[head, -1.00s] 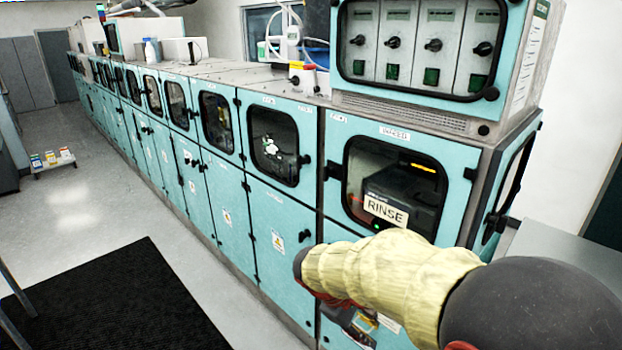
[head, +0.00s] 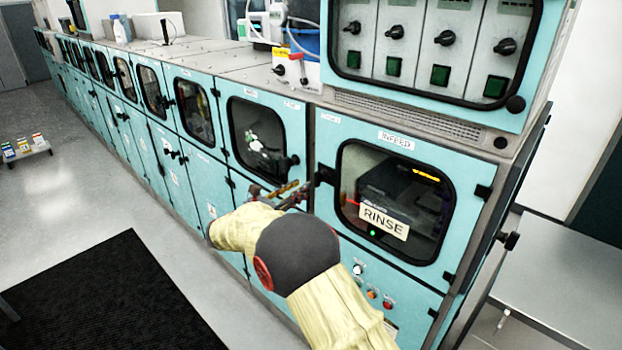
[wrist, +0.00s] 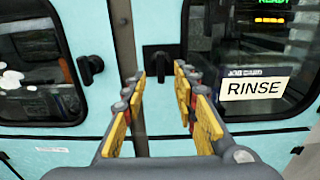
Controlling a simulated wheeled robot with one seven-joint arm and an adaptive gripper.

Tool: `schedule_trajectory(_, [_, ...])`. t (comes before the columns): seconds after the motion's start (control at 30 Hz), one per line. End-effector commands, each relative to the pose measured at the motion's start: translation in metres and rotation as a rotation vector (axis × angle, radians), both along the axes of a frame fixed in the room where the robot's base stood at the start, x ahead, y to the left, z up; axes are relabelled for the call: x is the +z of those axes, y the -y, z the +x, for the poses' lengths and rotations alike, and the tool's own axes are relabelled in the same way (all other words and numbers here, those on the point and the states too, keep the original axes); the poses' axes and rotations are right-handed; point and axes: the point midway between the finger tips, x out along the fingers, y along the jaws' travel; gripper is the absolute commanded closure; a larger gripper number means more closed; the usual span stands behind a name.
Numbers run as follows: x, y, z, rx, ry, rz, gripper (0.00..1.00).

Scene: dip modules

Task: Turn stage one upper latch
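My gripper (head: 292,190) is in front of the teal cabinet row, just below two black latches at the seam between two upper doors. In the wrist view my gripper (wrist: 159,78) is open, its yellow-padded fingers apart with nothing between them. One latch (head: 293,160) is on the right edge of the left door; in the wrist view this latch (wrist: 90,68) is left of the fingers. A second black latch (head: 325,174) is at the left edge of the infeed door; it appears beyond the fingertips in the wrist view (wrist: 153,58). I cannot read which door is stage one.
The infeed door (head: 385,258) has a window with a RINSE card (head: 384,221). Small buttons (head: 372,293) sit below it. A control box (head: 440,50) stands above.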

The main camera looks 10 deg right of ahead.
Motion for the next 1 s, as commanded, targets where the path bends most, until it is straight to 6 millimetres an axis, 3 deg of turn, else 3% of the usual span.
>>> schedule_trajectory(0.3, [-0.001, 0.040, 0.027, -0.003, -0.001, 0.003, 0.71])
schedule_trajectory(0.5, [-0.001, 0.056, 0.039, -0.003, -0.002, 0.004, 0.71])
schedule_trajectory(0.83, [-0.001, 0.059, 0.042, -0.001, -0.002, 0.004, 0.71])
schedule_trajectory(1.0, [-0.002, 0.059, 0.042, -0.001, -0.001, 0.004, 0.80])
